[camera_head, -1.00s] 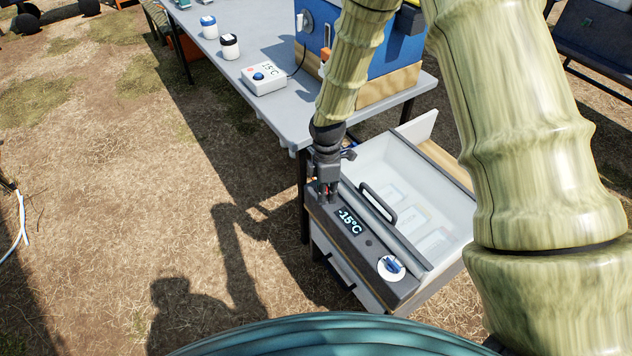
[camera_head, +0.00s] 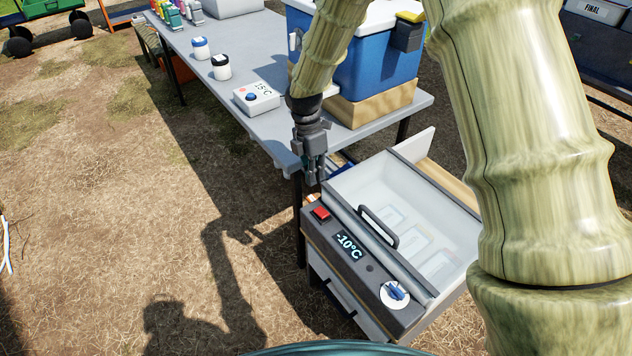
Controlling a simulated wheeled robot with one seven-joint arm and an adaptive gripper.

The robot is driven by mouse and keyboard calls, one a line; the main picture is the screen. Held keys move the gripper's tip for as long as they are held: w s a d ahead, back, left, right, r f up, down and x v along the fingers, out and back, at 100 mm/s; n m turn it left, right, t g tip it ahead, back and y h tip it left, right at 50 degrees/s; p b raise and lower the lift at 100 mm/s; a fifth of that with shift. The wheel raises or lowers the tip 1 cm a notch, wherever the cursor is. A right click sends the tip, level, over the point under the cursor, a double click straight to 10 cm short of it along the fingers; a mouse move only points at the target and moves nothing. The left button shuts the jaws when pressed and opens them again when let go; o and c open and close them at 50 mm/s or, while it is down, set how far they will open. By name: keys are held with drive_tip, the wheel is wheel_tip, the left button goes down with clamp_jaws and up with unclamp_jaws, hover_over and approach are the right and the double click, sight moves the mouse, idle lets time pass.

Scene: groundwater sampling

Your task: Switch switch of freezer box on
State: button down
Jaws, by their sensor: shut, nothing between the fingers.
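The freezer box (camera_head: 318,243) stands at the lower centre right, with a clear lid and a dark front panel. A red rocker switch (camera_head: 320,213) sits at the panel's left end, uncovered. The display (camera_head: 348,246) on the panel is lit and reads -10°C. A white dial with a blue knob (camera_head: 395,292) is at the panel's right end. My gripper (camera_head: 312,182) points down, shut and empty, above and slightly behind the red switch, apart from it. Which way the switch is tipped is too small to tell.
A grey table (camera_head: 215,95) stands behind, its corner close to my gripper. It bears a white control box (camera_head: 257,97), jars (camera_head: 221,68) and a blue cooler (camera_head: 365,60). A black lid handle (camera_head: 378,228) rises from the freezer. Open dry ground lies left.

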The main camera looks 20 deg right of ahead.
sight(320, 215)
drive_tip(key=f, duration=0.4)
drive_tip(key=s+f, duration=0.1)
drive_tip(key=f, duration=0.3)
drive_tip(key=s+f, duration=0.1)
drive_tip(key=f, duration=0.3)
drive_tip(key=shift+s+d, duration=0.15)
drive_tip(key=shift+d, duration=0.25)
drive_tip(key=shift+f, duration=0.15)
